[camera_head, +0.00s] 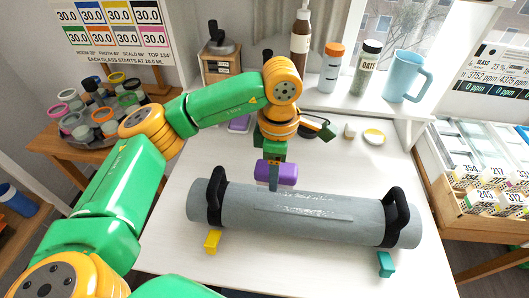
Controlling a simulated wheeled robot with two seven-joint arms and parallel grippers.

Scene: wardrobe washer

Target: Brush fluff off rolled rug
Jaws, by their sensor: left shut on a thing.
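A grey rolled rug (330,228) lies across the white table, tilted slightly down to the right. A black strap with a raised loop (215,195) sits near its left end and another black strap (393,215) near its right end. Pale fluff (300,196) shows in streaks along the top between the straps. My left gripper (274,182) points down at the rug's upper left part, shut on a purple brush (286,173). The brush is at the rug's far upper side; whether it touches the rug I cannot tell. My right gripper is not in view.
A yellow wedge (212,241) and a teal wedge (386,264) sit at the rug's front side. Bottles and a blue mug (402,76) stand on the sill. Table space behind the rug is mostly clear.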

